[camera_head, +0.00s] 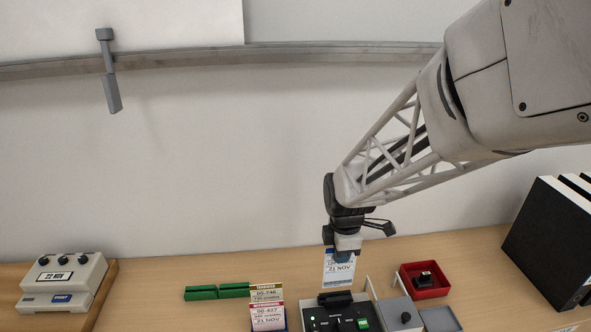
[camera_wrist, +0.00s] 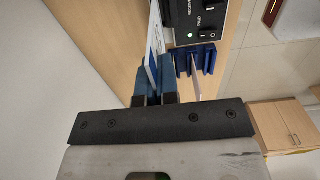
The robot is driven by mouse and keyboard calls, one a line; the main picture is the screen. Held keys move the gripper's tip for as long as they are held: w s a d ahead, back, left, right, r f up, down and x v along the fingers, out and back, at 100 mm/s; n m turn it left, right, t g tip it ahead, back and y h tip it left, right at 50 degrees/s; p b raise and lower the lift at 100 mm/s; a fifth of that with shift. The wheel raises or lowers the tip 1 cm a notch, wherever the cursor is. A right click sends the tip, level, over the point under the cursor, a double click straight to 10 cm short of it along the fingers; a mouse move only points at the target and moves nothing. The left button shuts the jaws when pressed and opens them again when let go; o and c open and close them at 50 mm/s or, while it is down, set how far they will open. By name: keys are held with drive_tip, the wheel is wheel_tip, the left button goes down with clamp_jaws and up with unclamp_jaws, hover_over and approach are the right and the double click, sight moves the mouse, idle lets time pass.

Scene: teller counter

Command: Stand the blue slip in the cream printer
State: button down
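The blue slip (camera_head: 339,269), a white card with a blue header and "21 NOV" print, hangs upright from my gripper (camera_head: 345,250). My gripper is shut on its upper edge, above and behind a black device. In the wrist view the slip (camera_wrist: 153,50) shows edge-on at the blue fingers (camera_wrist: 158,76). The cream printer (camera_head: 87,274) stands at the far left of the counter, well apart from my gripper. It has black knobs, a "22 NOV" label and a blue "PRINT" button. I cannot make out a slot in it.
A black device (camera_head: 322,318) with a green button is below my gripper. Left of it are a holder with yellow and red slips (camera_head: 266,308) and green blocks (camera_head: 201,293). A red tray (camera_head: 432,292) and black binders (camera_head: 553,240) are right. Counter beside the printer is clear.

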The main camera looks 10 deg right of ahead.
sight(339, 272)
drive_tip(key=shift+f, duration=1.65)
drive_tip(key=shift+f, duration=1.9)
drive_tip(key=c, duration=1.3)
unclamp_jaws()
drive_tip(key=shift+r, duration=0.1)
wheel_tip(339, 272, up, 7)
idle(0.6)
